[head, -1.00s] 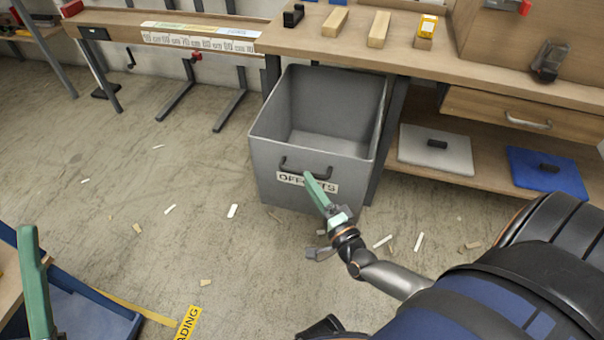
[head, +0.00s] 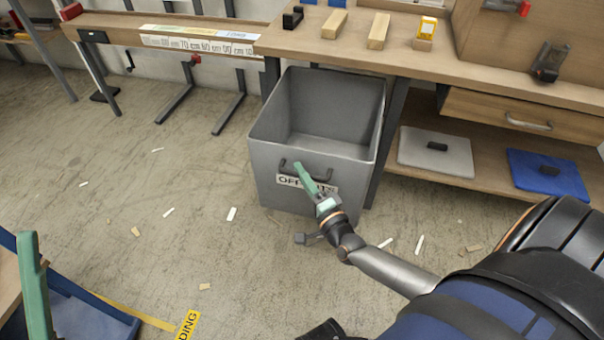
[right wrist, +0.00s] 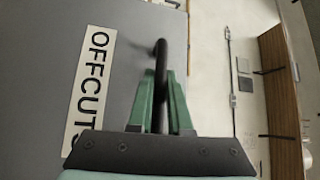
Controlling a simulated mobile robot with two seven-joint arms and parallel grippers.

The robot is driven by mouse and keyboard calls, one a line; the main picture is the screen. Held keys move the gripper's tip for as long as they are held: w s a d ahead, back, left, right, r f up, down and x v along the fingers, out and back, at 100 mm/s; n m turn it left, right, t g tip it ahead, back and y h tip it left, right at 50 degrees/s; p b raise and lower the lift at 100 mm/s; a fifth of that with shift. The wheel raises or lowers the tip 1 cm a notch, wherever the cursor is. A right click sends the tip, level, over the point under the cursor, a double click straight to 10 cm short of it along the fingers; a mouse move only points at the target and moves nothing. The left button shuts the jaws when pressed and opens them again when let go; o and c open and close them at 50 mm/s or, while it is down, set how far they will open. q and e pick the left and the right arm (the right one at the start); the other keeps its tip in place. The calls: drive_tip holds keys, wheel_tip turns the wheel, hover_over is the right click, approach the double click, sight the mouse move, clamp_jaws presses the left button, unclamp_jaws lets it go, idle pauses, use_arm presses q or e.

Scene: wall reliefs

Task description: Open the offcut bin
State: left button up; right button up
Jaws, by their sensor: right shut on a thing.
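The offcut bin (head: 262,160) is a grey, open-topped box standing out from under the workbench in the head view. Its inside looks empty. Its front carries a dark bar handle (head: 284,163) and a white OFFCUTS label (head: 287,180), partly hidden by my gripper. My right gripper (head: 301,171) is shut on the handle. In the right wrist view the dark handle bar (right wrist: 161,55) lies between the green fingers, beside the label (right wrist: 90,90).
The workbench (head: 385,48) spans the top, with wooden blocks on it. A lower shelf to the right holds a grey lid (head: 420,155) and a blue lid (head: 530,180). The floor before the bin is open, with scattered small offcuts. A blue-sided cart (head: 90,315) stands lower left.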

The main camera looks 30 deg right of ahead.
sight(309, 157)
clamp_jaws()
idle(0.8)
drive_tip(key=w+d+b, duration=0.1)
drive_tip(key=w+d, duration=0.1)
drive_tip(key=w+d+b, duration=0.1)
drive_tip(key=d, duration=0.1)
drive_tip(key=shift+w+d+f, duration=0.15)
drive_tip(key=shift+w+d, duration=0.05)
drive_tip(key=shift+w, duration=0.15)
drive_tip(key=shift+w+d, duration=0.15)
drive_tip(key=o, duration=0.6)
unclamp_jaws()
drive_tip(key=shift+o, duration=0.2)
